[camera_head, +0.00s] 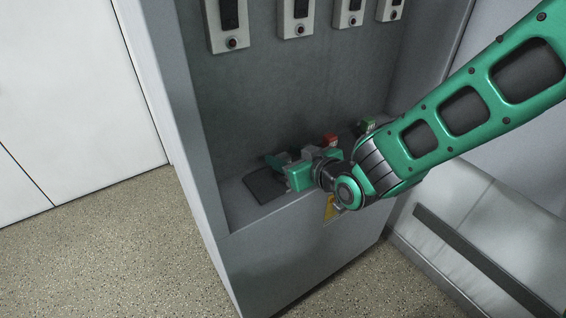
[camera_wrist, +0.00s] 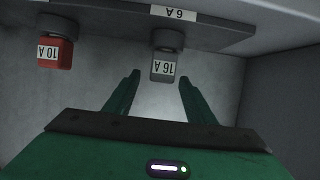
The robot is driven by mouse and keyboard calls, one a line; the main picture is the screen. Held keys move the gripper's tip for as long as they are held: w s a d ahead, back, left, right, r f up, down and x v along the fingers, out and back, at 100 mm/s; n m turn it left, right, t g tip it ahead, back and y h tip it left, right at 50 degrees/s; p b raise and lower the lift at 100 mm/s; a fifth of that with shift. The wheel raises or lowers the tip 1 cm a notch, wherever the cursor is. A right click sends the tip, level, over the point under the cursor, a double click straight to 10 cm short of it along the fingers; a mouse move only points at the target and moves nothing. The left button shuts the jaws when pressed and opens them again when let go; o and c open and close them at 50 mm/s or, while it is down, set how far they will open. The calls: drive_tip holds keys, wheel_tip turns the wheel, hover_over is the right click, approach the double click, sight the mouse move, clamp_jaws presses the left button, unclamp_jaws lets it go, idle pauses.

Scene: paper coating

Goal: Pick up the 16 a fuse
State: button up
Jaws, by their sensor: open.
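The 16 A fuse (camera_wrist: 163,67) is a grey block with a white "16A" label, seen upside down in the wrist view. It sits in a round grey holder on a dark strip. My gripper (camera_wrist: 158,80) is open, with its two green fingers on either side of the space just below the fuse in the picture. The fingers do not appear to touch it. In the head view my gripper (camera_head: 278,165) is inside the cabinet recess, low over the shelf. I cannot make out the 16 A fuse there for certain.
A red 10 A fuse (camera_wrist: 54,52) is to the left in the wrist view; a red block (camera_head: 329,141) and a green block (camera_head: 366,126) show beyond my arm. Several switch boxes (camera_head: 296,18) hang on the back wall. Cabinet walls bound the recess.

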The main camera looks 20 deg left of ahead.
drive_tip(key=shift+f+x, duration=0.15)
drive_tip(key=shift+x, duration=1.2)
drive_tip(key=shift+f+x, duration=0.15)
drive_tip(key=shift+x, duration=1.2)
drive_tip(key=shift+d, duration=0.1)
drive_tip(key=c, duration=1.1)
